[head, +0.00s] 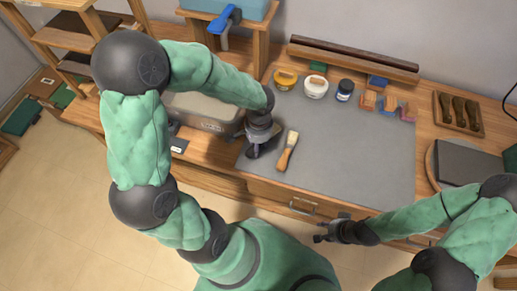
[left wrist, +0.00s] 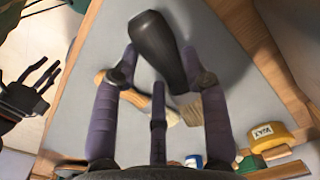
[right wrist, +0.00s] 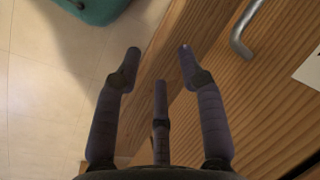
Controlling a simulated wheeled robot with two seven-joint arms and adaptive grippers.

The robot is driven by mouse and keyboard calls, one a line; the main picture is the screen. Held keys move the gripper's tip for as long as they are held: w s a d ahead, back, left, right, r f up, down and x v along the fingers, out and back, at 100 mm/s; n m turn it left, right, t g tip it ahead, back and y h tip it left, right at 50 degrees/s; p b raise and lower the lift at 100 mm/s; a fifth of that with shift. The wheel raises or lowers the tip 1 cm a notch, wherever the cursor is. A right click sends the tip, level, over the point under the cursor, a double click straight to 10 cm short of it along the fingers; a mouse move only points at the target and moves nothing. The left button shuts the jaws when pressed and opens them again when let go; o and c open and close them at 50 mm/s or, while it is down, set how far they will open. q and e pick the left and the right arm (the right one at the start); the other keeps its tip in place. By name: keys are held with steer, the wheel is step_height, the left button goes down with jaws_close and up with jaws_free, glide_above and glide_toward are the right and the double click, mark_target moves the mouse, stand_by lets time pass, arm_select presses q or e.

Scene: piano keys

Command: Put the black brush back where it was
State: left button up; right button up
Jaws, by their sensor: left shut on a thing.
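The black brush (left wrist: 158,45) shows in the left wrist view as a thick dark handle between my left fingers, with pale bristles below it. My left gripper (head: 257,142) is shut on it, over the left part of the grey mat (head: 345,150). In the head view the brush is mostly hidden by the gripper. A wooden-handled brush (head: 287,152) lies on the mat just right of it, and partly shows behind the fingers in the left wrist view (left wrist: 135,97). My right gripper (head: 322,238) is open and empty, in front of the bench edge.
A wooden tray (head: 458,112) holds dark tools. The mat's middle is clear.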

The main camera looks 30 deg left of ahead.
arm_select(q)
steer(key=shift+w+f+b, duration=0.15)
steer(key=shift+f+b, duration=0.6)
steer(key=shift+f, duration=0.95)
steer(key=shift+f, duration=0.15)
steer(key=o, duration=1.1)
steer(key=shift+o, duration=0.2)
steer(key=shift+r, duration=0.45)
step_height(320, 180, up, 12)
steer(key=p, duration=0.4)
steer(key=shift+w+f, duration=0.1)
steer(key=shift+f, duration=0.15)
